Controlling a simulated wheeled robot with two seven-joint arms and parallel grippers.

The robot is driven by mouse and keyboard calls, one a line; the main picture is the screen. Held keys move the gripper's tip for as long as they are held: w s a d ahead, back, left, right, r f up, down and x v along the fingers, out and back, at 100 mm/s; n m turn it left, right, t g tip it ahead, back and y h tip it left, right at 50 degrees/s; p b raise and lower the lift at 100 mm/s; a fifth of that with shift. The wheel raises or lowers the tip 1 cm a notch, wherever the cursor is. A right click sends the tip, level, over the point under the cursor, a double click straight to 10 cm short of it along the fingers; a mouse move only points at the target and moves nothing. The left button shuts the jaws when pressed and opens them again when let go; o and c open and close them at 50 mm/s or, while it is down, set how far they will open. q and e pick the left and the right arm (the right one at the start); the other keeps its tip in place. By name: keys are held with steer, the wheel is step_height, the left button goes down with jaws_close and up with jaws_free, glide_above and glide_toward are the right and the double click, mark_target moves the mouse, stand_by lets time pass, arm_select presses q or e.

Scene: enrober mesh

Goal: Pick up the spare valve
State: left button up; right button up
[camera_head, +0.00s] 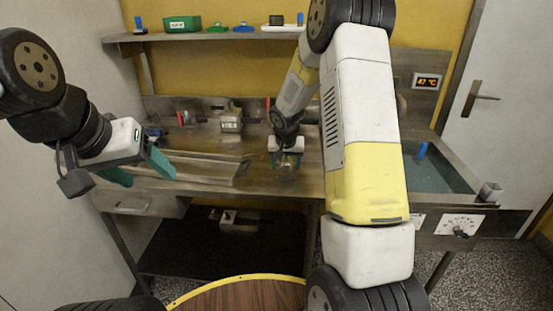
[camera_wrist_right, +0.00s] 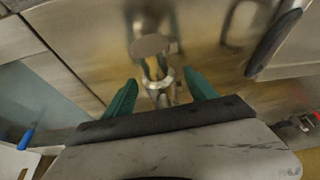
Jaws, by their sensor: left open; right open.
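What looks like the spare valve, a small metal piece with a round grey disc, a brass-coloured stem and a silvery collar, shows in the right wrist view (camera_wrist_right: 153,45). It stands between the two teal fingers of my right gripper (camera_wrist_right: 160,84), which are apart with visible gaps on both sides. In the head view my right gripper (camera_head: 287,160) points down just over the steel bench; the valve is too small and blurred there to make out. My left gripper (camera_head: 140,173) is open and empty, off the bench's left front edge.
The steel bench (camera_head: 215,172) carries a metal fitting (camera_head: 231,121) with red-handled parts behind. A sink-like basin (camera_head: 430,178) holding a blue object (camera_head: 422,150) is at right. A shelf (camera_head: 215,35) with green and blue items hangs above. My right arm hides the bench's right middle.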

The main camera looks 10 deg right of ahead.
steer(key=shift+w+f, duration=0.1)
steer(key=shift+f, duration=0.1)
jaws_close()
steer(key=shift+r, duration=0.2)
